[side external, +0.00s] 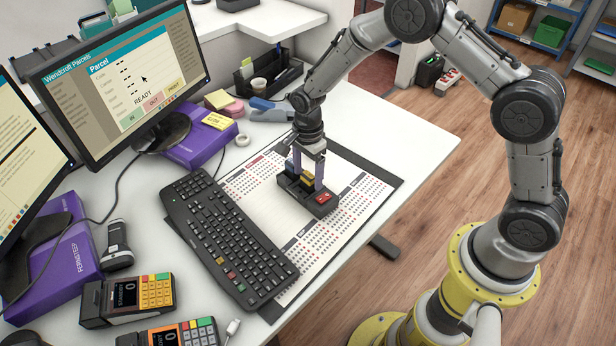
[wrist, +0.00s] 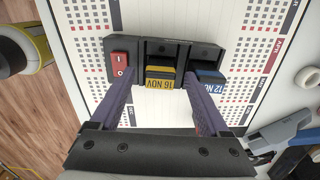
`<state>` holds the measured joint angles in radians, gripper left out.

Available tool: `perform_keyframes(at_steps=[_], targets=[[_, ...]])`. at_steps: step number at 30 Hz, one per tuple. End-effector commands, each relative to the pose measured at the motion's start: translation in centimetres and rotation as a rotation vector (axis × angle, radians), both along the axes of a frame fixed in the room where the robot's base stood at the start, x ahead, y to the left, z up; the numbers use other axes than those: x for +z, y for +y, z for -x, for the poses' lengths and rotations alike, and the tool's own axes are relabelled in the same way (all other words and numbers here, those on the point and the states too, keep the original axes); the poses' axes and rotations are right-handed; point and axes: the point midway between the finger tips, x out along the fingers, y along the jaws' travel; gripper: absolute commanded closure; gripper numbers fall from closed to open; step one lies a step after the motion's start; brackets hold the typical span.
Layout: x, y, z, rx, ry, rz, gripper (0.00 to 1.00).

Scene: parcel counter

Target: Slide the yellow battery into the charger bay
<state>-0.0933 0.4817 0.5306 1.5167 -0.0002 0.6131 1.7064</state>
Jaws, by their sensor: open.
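The black charger (wrist: 168,48) lies on the desk mat, with a red switch (wrist: 120,65) at one end and two bays beside it. The yellow battery (wrist: 160,82), labelled 16 NOV, is at the middle bay; how deep it sits I cannot tell. It also shows in the side view (side external: 307,181). A blue battery (wrist: 210,78), labelled 12 NOV, is at the other bay. My gripper (wrist: 158,74) is open, its purple fingers on either side of the yellow battery, with the right finger close to the blue one. In the side view my gripper (side external: 306,172) points down at the charger.
A black keyboard (side external: 227,234) lies left of the charger on the printed desk mat (side external: 362,212). A monitor (side external: 120,75), payment terminals (side external: 128,298) and a scanner (side external: 117,245) stand farther left. A grey-blue tool (side external: 270,114) lies behind. The desk right of the mat is clear.

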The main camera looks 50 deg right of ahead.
Motion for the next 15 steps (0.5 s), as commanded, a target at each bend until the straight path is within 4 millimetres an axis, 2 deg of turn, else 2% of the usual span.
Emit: perform_keyframes(at_steps=[9,15], targets=[[7.0,0.0,-0.1,0.000,-0.005,-0.001,0.20],[10.3,0.0,-0.1,0.000,-0.004,0.000,0.20]])
